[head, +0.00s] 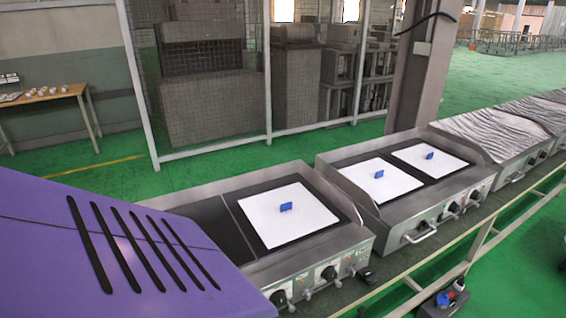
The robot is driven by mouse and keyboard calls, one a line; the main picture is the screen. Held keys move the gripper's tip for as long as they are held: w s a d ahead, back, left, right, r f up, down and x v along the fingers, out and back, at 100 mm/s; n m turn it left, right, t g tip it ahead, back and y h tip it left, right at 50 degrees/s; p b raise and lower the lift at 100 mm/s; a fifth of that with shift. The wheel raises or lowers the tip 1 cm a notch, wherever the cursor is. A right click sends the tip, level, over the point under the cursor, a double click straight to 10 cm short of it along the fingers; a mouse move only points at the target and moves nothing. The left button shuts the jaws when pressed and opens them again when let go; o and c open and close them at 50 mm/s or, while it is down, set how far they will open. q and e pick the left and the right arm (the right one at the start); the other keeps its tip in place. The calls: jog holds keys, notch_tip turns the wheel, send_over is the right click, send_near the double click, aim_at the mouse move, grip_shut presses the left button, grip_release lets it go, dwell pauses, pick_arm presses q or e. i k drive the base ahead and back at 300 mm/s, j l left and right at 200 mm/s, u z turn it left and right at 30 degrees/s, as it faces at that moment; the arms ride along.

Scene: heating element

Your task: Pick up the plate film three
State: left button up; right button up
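Three white square plate films, each with a small blue grip in its middle, lie flat on dark cooktops. One plate film (305,222) is on the right half of the nearest cooktop (215,224). A second plate film (385,188) and a third plate film (437,163) lie side by side on the cooktop unit behind it to the right (410,226). I see no marking that tells which is number three. Neither of my grippers is in view.
The nearest cooktop's left half shows bare and dark; its left part is hidden. Units covered in wrinkled film (492,134) continue right. A rail (490,235) runs along the front. Mesh fencing (215,85) and a table with small items (45,96) stand behind.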

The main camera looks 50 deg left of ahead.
aim_at(279, 217)
jog(key=i+l+u, duration=0.1)
jog(key=i+u, duration=0.3)
jog(key=i+l+u, duration=0.15)
jog(key=u, duration=0.25)
jog(key=i+l+u, duration=0.2)
jog(key=l+u, duration=0.25)
jog(key=j, duration=0.15)
